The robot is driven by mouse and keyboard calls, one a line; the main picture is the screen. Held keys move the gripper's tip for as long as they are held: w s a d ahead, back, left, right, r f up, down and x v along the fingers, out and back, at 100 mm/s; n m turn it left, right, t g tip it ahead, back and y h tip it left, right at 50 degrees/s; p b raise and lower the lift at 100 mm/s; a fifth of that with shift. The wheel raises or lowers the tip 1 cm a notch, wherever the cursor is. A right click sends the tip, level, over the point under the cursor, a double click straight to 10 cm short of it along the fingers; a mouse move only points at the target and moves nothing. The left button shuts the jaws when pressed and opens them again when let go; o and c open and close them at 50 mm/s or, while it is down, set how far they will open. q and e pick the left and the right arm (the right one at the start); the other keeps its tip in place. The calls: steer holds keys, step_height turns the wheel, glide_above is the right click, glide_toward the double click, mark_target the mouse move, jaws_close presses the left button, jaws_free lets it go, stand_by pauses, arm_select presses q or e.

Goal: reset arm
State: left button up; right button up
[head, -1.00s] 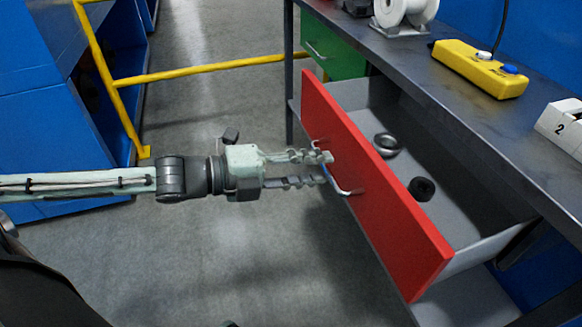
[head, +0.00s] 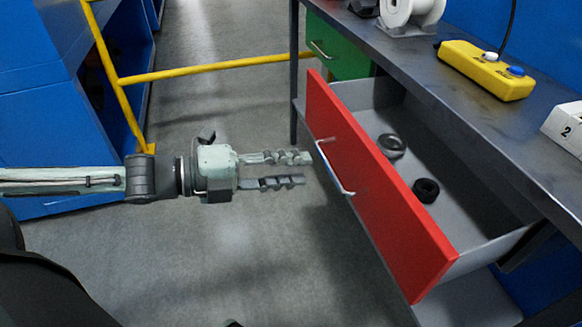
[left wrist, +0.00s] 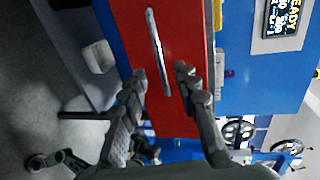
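My left gripper (head: 308,169) is open and empty in the head view, a short way left of the red drawer (head: 375,190) and apart from its handle (head: 333,167). The drawer is pulled out and holds a grey metal pulley (head: 391,146) and a black pulley (head: 425,190). In the left wrist view the fingers (left wrist: 158,85) are spread, with the silver handle (left wrist: 159,50) ahead of them on the red front (left wrist: 185,45). My right gripper is not in view.
A dark workbench (head: 445,85) carries a yellow button box (head: 485,70), a white spool (head: 412,12) and a white block marked 2 (head: 566,126). A green drawer (head: 337,50) is farther back. A yellow rail (head: 215,69) crosses behind my arm. The floor below the gripper is clear.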

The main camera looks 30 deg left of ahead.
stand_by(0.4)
arm_select(q)
steer(key=a+f+n+y, duration=1.1)
steer(key=a+f+n, duration=0.5)
steer(key=f, duration=0.4)
steer(key=s+f+n+g+y, duration=0.1)
steer(key=s+f+n+g, duration=0.35)
steer(key=f, duration=0.65)
steer(key=s+d+f+n+g, duration=0.3)
steer(key=s+d+f, duration=0.4)
steer(key=d, duration=0.3)
steer(key=shift+f+n+g, duration=0.35)
steer(key=shift+f+n, duration=0.5)
